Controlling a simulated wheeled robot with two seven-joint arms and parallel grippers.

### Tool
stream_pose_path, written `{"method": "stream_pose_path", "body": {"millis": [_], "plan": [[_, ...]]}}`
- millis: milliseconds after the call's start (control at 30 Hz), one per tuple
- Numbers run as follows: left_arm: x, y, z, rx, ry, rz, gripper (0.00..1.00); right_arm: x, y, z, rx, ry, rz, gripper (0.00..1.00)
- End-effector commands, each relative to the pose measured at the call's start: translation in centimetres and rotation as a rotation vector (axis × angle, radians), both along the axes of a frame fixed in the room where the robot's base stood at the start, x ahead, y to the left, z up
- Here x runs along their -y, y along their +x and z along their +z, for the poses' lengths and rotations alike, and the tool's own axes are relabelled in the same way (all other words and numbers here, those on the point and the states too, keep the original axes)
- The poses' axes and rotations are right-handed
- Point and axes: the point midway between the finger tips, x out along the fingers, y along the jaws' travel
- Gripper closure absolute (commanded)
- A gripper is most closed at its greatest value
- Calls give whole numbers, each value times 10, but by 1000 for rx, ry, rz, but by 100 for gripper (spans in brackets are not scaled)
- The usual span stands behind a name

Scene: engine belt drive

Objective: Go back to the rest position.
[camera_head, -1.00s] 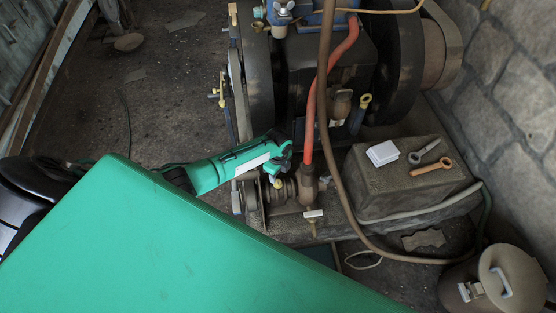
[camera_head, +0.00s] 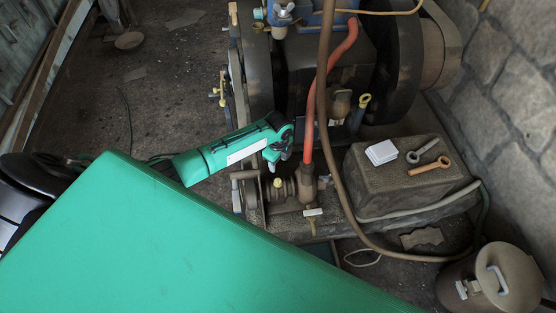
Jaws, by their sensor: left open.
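My left gripper (camera_head: 278,157) is at the end of the green arm that comes in from the left. It is open, with nothing seen between its fingers. It hangs just above and behind the small pulley and shaft assembly (camera_head: 282,190), in front of the engine's large flywheel (camera_head: 259,85). The drive belt (camera_head: 239,95) runs along the left side of the engine. My right gripper does not show.
A red hose (camera_head: 310,115) and a brown pipe (camera_head: 322,100) rise beside the gripper. A lidded pot (camera_head: 505,275) stands at the lower right.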

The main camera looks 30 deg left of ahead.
Motion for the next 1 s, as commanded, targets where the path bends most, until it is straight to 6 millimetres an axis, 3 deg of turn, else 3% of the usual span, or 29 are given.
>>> {"method": "stream_pose_path", "body": {"millis": [300, 467, 733, 1000], "plan": [[1, -1, -1, 0, -1, 2, 52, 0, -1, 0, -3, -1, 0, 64], [15, -19, -16, 6, -21, 73, 52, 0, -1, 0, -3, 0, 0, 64], [60, -93, -64, 39, -99, 443, 52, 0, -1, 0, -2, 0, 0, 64], [82, -177, -96, 59, -157, 889, 52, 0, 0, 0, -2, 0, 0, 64]]}}
